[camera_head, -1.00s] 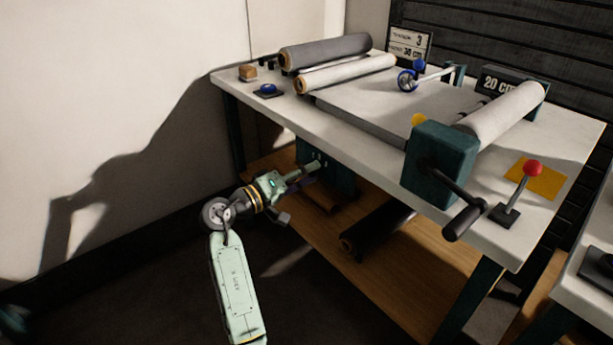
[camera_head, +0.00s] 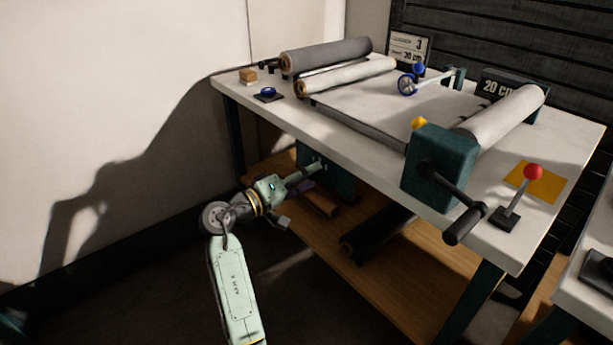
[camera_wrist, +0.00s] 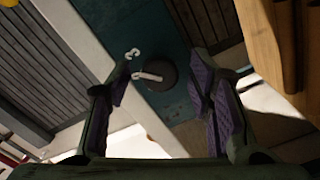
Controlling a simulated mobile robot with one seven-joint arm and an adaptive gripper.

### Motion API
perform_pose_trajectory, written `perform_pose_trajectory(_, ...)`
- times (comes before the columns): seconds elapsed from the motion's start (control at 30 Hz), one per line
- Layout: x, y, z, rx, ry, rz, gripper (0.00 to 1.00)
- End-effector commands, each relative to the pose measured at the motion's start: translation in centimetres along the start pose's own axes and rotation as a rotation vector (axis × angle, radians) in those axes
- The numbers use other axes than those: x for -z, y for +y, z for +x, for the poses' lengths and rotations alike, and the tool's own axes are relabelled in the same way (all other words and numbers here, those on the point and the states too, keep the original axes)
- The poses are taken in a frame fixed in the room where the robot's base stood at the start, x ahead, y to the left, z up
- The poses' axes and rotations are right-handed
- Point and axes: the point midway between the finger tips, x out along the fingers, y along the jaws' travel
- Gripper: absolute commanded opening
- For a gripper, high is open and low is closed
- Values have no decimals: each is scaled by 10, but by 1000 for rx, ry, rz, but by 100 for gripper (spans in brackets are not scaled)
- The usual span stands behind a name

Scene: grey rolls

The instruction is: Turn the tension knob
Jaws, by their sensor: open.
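The tension knob (camera_wrist: 157,74) is a dark round dial with a pale bar across it, on a teal panel (camera_wrist: 150,25) in the wrist view. A small white mark, like a hook or digit, sits beside it. My gripper (camera_wrist: 160,95) is open, its purple-padded fingers on either side of the knob in the picture. I cannot tell whether either finger touches it. In the head view my gripper (camera_head: 306,178) is below the tabletop at the teal panel (camera_head: 342,182). The knob cannot be made out there.
The white worktable (camera_head: 355,108) overhangs my gripper. It carries rolls, a crank (camera_head: 465,222) and a red-topped lever (camera_head: 532,172). A wooden lower shelf (camera_head: 400,270) holds a dark roll (camera_head: 375,235). A card (camera_head: 410,47) shows a 3.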

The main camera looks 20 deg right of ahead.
Motion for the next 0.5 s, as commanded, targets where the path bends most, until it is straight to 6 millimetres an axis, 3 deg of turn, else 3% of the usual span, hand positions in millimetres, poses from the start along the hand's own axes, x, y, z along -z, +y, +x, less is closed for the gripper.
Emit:
perform_pose_trajectory(0.17,1,-1,-20,3,4,-1,48)
perform_pose_trajectory(0.5,1,-1,-90,2,4,0,48)
